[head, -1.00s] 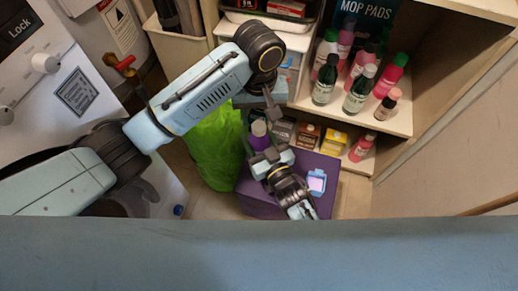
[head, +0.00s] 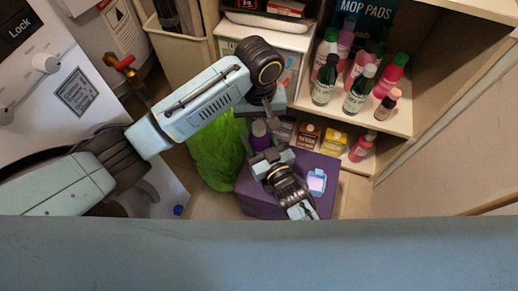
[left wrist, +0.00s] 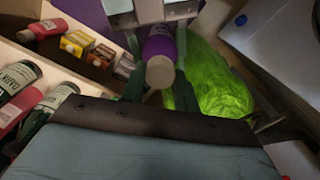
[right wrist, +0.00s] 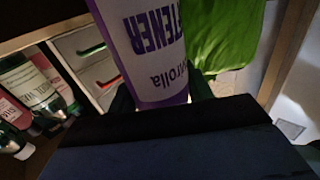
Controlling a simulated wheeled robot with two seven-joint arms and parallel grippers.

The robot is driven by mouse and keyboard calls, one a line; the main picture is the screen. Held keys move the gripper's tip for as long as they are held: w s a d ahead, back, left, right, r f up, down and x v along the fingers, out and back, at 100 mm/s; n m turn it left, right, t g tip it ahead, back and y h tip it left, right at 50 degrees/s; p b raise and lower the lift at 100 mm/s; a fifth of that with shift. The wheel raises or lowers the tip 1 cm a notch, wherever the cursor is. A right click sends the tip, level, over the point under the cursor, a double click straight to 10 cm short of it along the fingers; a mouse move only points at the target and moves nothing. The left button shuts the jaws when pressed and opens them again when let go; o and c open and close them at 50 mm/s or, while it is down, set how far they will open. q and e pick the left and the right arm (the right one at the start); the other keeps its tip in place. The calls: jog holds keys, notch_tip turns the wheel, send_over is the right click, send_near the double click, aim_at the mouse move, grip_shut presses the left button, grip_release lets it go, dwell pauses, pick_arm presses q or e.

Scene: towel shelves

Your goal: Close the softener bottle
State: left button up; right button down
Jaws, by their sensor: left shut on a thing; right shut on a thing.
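The purple softener bottle (head: 260,137) is upright above the purple box, partly hidden by my grippers. My right gripper (head: 265,158) is shut on its body; the right wrist view shows the bottle's white label (right wrist: 155,40) close up. My left gripper (head: 267,110) comes from above. In the left wrist view, its dark green fingers (left wrist: 160,82) are on both sides of the pale cap (left wrist: 160,72), shut on it. The cap lines up with the purple bottle body (left wrist: 160,45). I cannot tell whether it is fully seated.
A purple box (head: 255,203) stands below, with a light blue item (head: 316,181) on it. A bright green bag (head: 212,160) is to the left. Shelves at right hold several bottles (head: 360,88) and small boxes (head: 307,136). A white appliance (head: 50,85) stands far left.

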pick_arm(q)
jog(key=m, duration=1.4)
jog(key=shift+m, duration=0.4)
jog(key=o, duration=1.2)
notch_tip(320, 180, up, 12)
